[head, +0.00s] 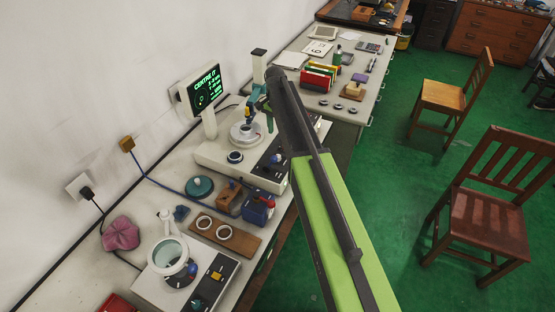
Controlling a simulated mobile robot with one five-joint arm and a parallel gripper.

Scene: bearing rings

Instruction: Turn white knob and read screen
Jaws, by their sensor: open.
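The screen (206,88) stands on a white post against the wall, lit with green text that reads "CENTRE IT" above smaller lines I cannot read and a circle at its left. The pale measuring machine (212,152) is in front of it, with a round white table (244,133) and a dark panel bearing a blue knob. I cannot make out a white knob on this machine for certain; my arm covers its right part. My gripper (267,116) is at the far end of my arm, over the machine beside the round table. It is open, and largely hidden by my arm.
Wooden chairs (490,212) stand at right on green floor.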

